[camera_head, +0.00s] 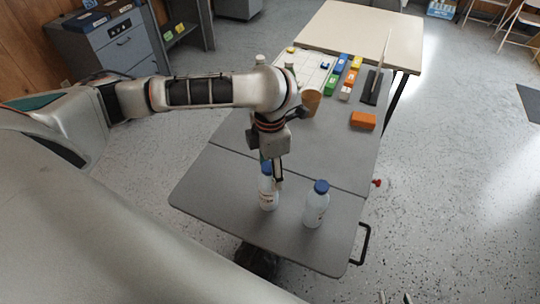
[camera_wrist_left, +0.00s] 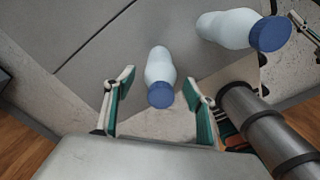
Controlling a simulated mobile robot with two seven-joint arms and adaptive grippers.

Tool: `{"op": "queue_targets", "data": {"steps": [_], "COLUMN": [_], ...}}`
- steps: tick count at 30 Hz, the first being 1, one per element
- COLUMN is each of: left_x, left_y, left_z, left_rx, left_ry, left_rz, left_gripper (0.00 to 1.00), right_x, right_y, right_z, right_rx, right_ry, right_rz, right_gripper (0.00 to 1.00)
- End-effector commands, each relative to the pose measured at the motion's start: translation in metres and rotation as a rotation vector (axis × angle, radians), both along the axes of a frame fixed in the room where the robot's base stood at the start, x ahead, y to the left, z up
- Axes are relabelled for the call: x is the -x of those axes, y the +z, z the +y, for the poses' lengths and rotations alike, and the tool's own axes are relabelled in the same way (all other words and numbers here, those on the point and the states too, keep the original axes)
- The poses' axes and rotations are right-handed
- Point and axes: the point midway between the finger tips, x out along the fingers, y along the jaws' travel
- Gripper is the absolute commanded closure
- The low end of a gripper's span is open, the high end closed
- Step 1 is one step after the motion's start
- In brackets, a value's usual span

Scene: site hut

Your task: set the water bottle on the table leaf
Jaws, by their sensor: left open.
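A water bottle (camera_head: 268,199) with a blue cap stands upright on the grey table leaf (camera_head: 220,195), the near part of the table. A second, similar bottle (camera_head: 316,208) stands upright on the leaf to its right. My left gripper (camera_head: 274,172) is open and points down at the left bottle, partly covering its cap and side. In the left wrist view this bottle (camera_wrist_left: 159,66) lies between the spread fingers (camera_wrist_left: 159,82), with gaps on both sides. The second bottle (camera_wrist_left: 228,27) is at the upper right there. Small tips at the head view's bottom edge may be my right gripper (camera_head: 395,298).
Beyond the leaf's seam stand a tan cup (camera_head: 311,103), an orange block (camera_head: 363,121), coloured blocks (camera_head: 337,75) and a thin upright panel on a black base (camera_head: 371,88). A pale table (camera_head: 365,30) adjoins behind. The leaf's left part is clear.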

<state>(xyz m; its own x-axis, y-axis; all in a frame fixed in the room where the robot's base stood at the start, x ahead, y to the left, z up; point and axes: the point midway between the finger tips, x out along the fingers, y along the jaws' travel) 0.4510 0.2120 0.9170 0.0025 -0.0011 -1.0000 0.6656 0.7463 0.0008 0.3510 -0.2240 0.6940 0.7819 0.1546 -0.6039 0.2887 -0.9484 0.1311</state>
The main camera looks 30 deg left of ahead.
Motion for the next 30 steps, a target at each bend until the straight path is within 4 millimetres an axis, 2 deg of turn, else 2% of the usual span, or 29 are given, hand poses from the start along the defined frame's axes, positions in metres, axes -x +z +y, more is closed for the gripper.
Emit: {"op": "queue_targets", "data": {"steps": [1,6,12,30], "left_x": [-0.002,-0.001,0.000,0.001], "left_y": [0.012,0.041,0.061,0.065], "left_z": [0.000,0.001,0.000,0.000], "left_rx": [0.000,-0.002,-0.001,0.000], "left_ry": [-0.001,-0.001,-0.001,0.000], "left_rz": [-0.006,-0.004,-0.001,0.001], "left_gripper": [0.45,0.45,0.45,0.45], "right_x": [0.000,0.000,0.000,-0.001], "right_y": [0.000,0.001,0.001,0.002], "right_z": [0.000,0.000,0.001,0.002], "right_rx": [0.000,0.000,-0.004,-0.009], "right_ry": [0.000,0.000,-0.002,-0.009], "right_rz": [0.000,-0.001,-0.001,-0.002], "right_gripper": [0.62,0.62,0.62,0.62]}}
